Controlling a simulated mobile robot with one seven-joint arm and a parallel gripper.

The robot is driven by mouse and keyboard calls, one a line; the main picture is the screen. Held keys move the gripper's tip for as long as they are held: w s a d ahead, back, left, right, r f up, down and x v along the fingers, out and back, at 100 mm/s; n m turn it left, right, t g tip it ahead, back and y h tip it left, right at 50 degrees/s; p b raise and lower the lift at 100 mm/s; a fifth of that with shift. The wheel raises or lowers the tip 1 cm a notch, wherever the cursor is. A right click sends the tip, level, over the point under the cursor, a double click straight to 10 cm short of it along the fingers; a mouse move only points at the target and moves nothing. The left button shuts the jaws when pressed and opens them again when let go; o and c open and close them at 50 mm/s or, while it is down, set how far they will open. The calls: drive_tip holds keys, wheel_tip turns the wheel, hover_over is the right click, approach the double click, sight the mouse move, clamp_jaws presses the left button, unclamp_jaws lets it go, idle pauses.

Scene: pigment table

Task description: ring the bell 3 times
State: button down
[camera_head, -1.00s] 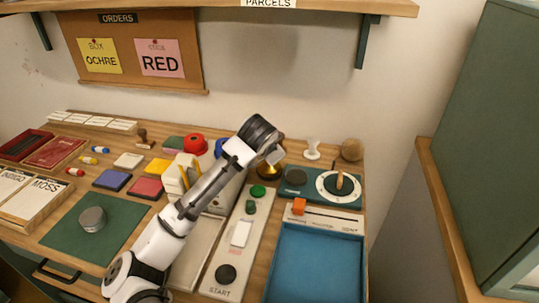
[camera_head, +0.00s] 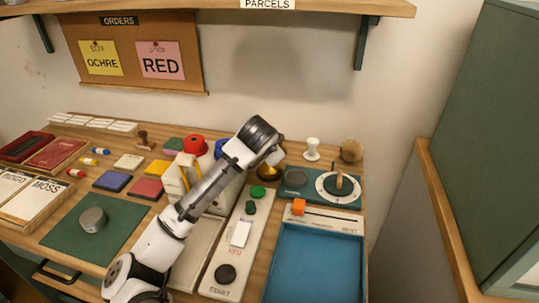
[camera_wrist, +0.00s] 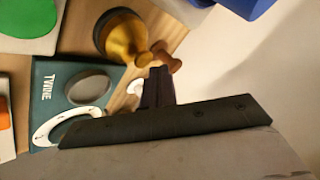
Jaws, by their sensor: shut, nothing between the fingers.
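The brass bell (camera_head: 268,172) stands at the back of the table and is partly hidden by my arm in the head view. My gripper (camera_wrist: 158,72) is shut and empty. Its dark fingertips are right by the knob; I cannot tell whether they touch it. In the head view my gripper (camera_head: 275,157) is just above the bell, mostly hidden behind my wrist.
A teal twine box with a dial (camera_head: 338,187) stands right of the bell, with a white-handled stamp (camera_head: 312,148) behind it. A long panel with a green button (camera_head: 258,191) lies in front. A blue tray (camera_head: 315,262) is at front right. Red pot (camera_head: 194,144) stands left.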

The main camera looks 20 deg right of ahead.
drive_tip(key=shift+s+d+f, duration=0.1)
drive_tip(key=shift+d+f, duration=0.1)
drive_tip(key=shift+f, duration=0.4)
drive_tip(key=shift+s+d+f, duration=0.1)
drive_tip(key=shift+d+f, duration=0.05)
drive_tip(key=shift+f, duration=0.45)
wheel_tip(320, 180, up, 2)
drive_tip(key=shift+w+a+r+p, duration=0.15)
drive_tip(key=shift+r+p, duration=0.05)
drive_tip(key=shift+p, duration=1.05)
drive_tip(key=shift+d+r+p, duration=0.4)
drive_tip(key=shift+r+p, duration=0.35)
drive_tip(key=shift+p, duration=0.05)
drive_tip(key=shift+w+d+r+p, duration=0.3)
drive_tip(key=shift+d+p, duration=0.05)
drive_tip(key=shift+d, duration=0.05)
drive_tip(key=shift+a+r, duration=0.15)
drive_tip(key=shift+a, duration=0.25)
drive_tip(key=shift+a+r, duration=0.1)
drive_tip(key=shift+a, duration=0.1)
